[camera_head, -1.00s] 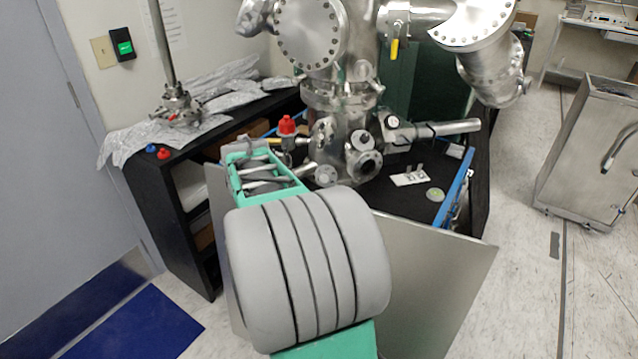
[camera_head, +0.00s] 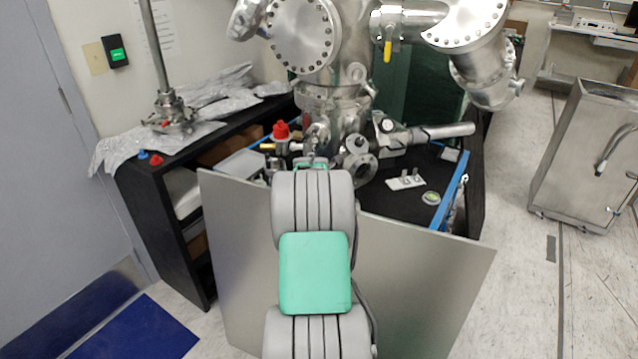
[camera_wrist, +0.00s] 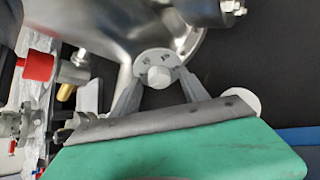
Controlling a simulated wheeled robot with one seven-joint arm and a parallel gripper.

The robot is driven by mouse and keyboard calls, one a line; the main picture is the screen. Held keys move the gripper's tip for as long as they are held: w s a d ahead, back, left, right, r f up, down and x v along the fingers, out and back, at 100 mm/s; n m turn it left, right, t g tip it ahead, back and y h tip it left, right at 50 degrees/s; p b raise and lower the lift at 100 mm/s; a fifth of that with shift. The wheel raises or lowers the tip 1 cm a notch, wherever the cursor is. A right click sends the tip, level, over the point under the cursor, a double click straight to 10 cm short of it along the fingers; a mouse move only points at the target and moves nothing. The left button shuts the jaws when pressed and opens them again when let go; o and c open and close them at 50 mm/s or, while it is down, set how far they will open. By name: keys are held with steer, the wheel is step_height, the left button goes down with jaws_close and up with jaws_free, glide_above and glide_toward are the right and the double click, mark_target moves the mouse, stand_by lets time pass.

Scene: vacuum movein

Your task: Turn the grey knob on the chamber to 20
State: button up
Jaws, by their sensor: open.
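The grey knob (camera_wrist: 158,76) sits on a pale round dial (camera_wrist: 151,60) on the steel chamber (camera_wrist: 120,22). Small dark marks show on the dial, too small to read. My gripper (camera_wrist: 159,84) is open, with one finger on each side of the knob. Whether either finger touches it I cannot tell. In the head view the chamber (camera_head: 331,95) stands on the black bench, and my arm hides the knob and most of the gripper.
A red cap (camera_head: 281,131) on a fitting is left of the knob; it also shows in the wrist view (camera_wrist: 37,66). A flanged port (camera_head: 361,167) is close on the right. A grey panel (camera_head: 420,270) stands in front of the bench (camera_head: 400,203). A steel cart (camera_head: 585,150) stands at the right.

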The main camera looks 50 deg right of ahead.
jaws_close()
stand_by(0.5)
